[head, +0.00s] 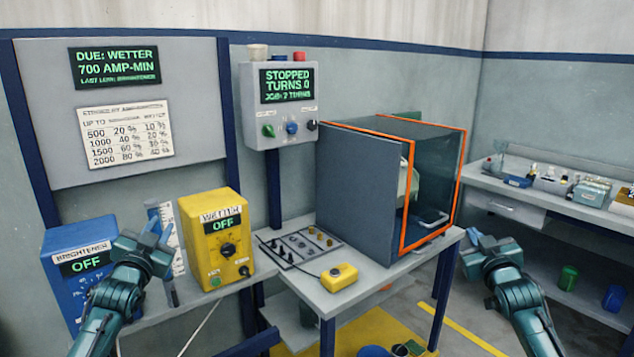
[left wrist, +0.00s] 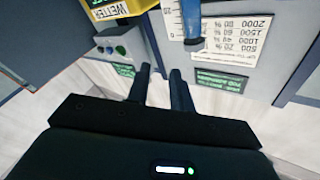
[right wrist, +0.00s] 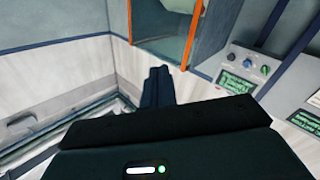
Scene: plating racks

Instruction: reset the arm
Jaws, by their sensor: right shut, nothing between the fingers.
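My left gripper (head: 156,236) is in front of the brightener box (head: 75,275) and left of the yellow wetter box (head: 228,236). The left wrist view (left wrist: 160,82) shows its two fingers apart with nothing between them. My right gripper (head: 480,240) is raised in the air, right of the orange-framed cabinet (head: 432,238). The right wrist view (right wrist: 158,80) shows its fingers together, holding nothing. Both arms rise from the bottom of the head view. Neither gripper visibly touches anything.
A table (head: 380,278) bears a tray of small parts (head: 270,251) and a yellow pendant (head: 339,278). A grey control box (head: 285,130) reads STOPPED. A side bench (head: 510,198) with bottles and boxes stands at the right. Open floor lies between the table and my right arm.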

